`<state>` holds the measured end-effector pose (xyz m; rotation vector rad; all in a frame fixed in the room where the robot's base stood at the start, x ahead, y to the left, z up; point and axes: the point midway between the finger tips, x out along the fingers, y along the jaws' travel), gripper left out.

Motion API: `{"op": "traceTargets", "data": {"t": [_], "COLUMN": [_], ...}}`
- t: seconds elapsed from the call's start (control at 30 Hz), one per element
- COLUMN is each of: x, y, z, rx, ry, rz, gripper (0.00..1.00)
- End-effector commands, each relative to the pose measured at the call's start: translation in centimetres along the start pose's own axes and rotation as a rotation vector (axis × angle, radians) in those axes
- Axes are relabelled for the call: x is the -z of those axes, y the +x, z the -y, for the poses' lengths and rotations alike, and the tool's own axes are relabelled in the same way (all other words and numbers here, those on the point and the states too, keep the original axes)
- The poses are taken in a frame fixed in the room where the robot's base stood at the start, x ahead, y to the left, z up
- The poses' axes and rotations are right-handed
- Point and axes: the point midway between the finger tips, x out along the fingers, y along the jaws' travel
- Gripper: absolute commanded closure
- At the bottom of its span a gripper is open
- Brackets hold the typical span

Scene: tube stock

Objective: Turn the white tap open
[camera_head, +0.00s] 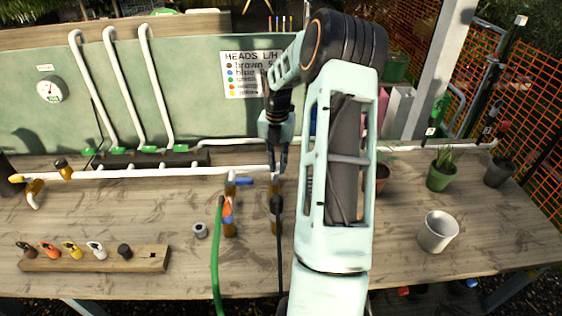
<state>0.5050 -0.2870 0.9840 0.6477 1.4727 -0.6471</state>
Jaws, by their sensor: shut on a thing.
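A white pipe (150,173) runs along the bench with brass taps on it. My gripper (277,172) is pointing down at the pipe, at the tap just right of the blue-handled one. Its fingers are closed around the top of that tap, which I take for the white tap. The handle is hidden by the fingers, so its colour and angle cannot be told. The tap's brass body (276,222) and a black hose show below the gripper.
A blue-handled tap (243,182) with a green hose (215,262) stands close left. A wooden rack (150,262) with several coloured heads lies at front left. A metal cup (438,232) and potted plants (441,172) stand right. My arm hides the middle bench.

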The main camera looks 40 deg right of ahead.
Motion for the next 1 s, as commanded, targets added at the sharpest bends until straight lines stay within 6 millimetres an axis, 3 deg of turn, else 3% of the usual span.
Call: {"op": "traceTargets", "data": {"t": [0.4, 1.0], "x": [0.1, 0.1], "y": [-0.2, -0.1], "z": [-1.0, -1.2], "rx": [-0.001, 0.000], "ry": [-0.221, -0.265], "rz": [0.002, 0.002], "gripper": [1.00, 1.00]}}
